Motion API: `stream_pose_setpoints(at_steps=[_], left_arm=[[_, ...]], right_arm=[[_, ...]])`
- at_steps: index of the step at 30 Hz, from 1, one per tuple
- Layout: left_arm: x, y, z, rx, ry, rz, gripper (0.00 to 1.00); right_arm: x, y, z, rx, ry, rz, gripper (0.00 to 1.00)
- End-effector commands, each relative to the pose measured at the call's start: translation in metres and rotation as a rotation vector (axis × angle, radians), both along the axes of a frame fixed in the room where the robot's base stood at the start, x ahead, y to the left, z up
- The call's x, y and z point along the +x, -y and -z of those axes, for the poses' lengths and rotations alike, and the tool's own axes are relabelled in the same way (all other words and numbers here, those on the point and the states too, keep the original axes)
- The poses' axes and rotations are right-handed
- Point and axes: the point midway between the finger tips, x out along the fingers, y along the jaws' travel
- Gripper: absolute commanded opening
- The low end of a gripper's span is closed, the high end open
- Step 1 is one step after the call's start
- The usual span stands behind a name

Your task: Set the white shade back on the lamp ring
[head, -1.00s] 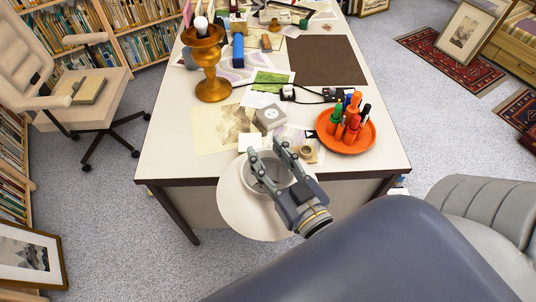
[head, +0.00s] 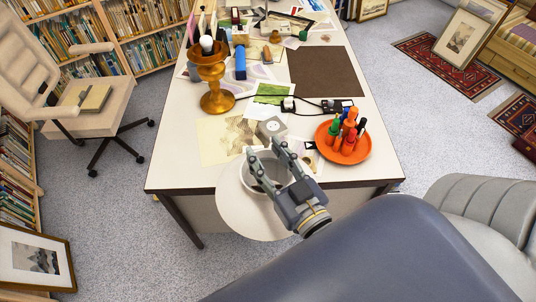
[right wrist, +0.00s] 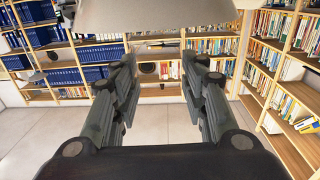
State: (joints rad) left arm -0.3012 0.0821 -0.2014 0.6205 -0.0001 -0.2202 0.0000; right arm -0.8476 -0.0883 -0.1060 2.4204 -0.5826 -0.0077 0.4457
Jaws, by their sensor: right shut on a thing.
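The amber lamp (head: 217,101) stands upright near the left edge of the desk, with a white bulb (head: 207,43) and the ring at its top. My right gripper (head: 264,152) is shut on the white shade (head: 238,212), holding it in front of the desk's near edge, well short of the lamp. The shade's round opening faces up in the head view. The right wrist view shows the shade (right wrist: 160,15) along the top, above the fingers (right wrist: 157,75); the exact contact is hard to see there. My left gripper is not in view.
A beige chair (head: 95,110) stands left, and a grey armchair (head: 480,225) right.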

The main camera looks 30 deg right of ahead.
Motion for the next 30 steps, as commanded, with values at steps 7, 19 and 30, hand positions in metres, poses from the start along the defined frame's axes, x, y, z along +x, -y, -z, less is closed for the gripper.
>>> stream_pose_setpoints(at_steps=[7,19,30], left_arm=[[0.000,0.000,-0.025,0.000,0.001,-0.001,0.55],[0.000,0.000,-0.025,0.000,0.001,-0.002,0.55],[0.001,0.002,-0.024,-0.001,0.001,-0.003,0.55]], right_arm=[[0.000,0.000,-0.027,0.002,0.004,-0.001,0.00],[0.000,0.000,-0.027,0.001,0.006,0.000,0.00],[0.029,0.002,-0.040,0.000,0.010,0.016,0.00]])
